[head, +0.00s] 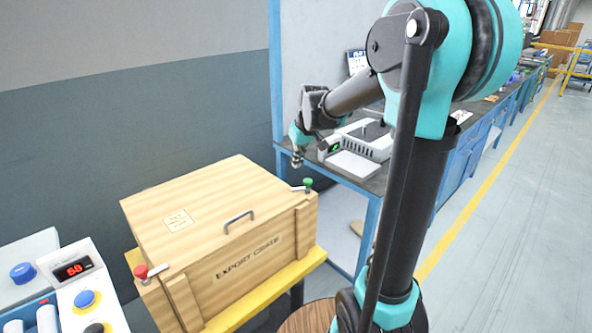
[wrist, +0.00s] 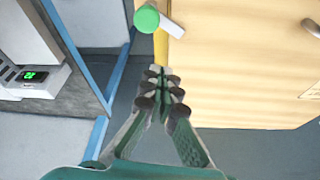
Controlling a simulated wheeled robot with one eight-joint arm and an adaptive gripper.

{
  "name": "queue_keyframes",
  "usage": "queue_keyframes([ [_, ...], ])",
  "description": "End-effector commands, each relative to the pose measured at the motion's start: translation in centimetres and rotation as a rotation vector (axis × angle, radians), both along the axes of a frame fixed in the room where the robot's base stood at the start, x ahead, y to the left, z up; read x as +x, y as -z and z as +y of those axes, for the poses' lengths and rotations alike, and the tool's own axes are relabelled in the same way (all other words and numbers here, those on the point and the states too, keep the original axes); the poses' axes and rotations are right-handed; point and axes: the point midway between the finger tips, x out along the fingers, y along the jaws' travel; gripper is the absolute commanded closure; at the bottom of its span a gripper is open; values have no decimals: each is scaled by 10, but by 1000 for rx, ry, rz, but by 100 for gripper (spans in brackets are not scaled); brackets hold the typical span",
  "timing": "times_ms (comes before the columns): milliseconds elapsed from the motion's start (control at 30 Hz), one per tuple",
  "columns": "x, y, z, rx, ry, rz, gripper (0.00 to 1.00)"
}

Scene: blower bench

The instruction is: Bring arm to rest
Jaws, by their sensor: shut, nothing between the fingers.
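My gripper (head: 297,158) is at the end of my teal and black arm, which reaches out over the gap between the wooden crate and the workbench. In the wrist view my gripper (wrist: 161,92) points down, with its fingertips together and nothing between them. In the head view the gripper is small, just left of the white device on the bench and apart from the crate.
A closed wooden export crate (head: 205,205) with a green-knobbed latch (head: 308,184) and a red-knobbed latch (head: 141,272) rests on a yellow stand. A white device (head: 362,145) sits on the blue-framed workbench. A control panel (head: 88,290) stands at lower left. The right aisle is clear.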

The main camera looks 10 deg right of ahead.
Motion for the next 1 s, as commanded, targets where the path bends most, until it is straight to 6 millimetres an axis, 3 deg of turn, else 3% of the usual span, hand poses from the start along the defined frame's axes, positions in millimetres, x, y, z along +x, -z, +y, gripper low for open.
queue_keyframes([
  [233, -5, -14, -1, 0, 0, 0, 100],
  [533, -5, -14, -1, 0, 0, 0, 100],
  [633, -15, -9, -5, 0, 15, -1, 100],
  [767, -55, 13, -21, -1, 80, -3, 100],
  [1000, -171, 82, -59, -1, 269, -16, 100],
])
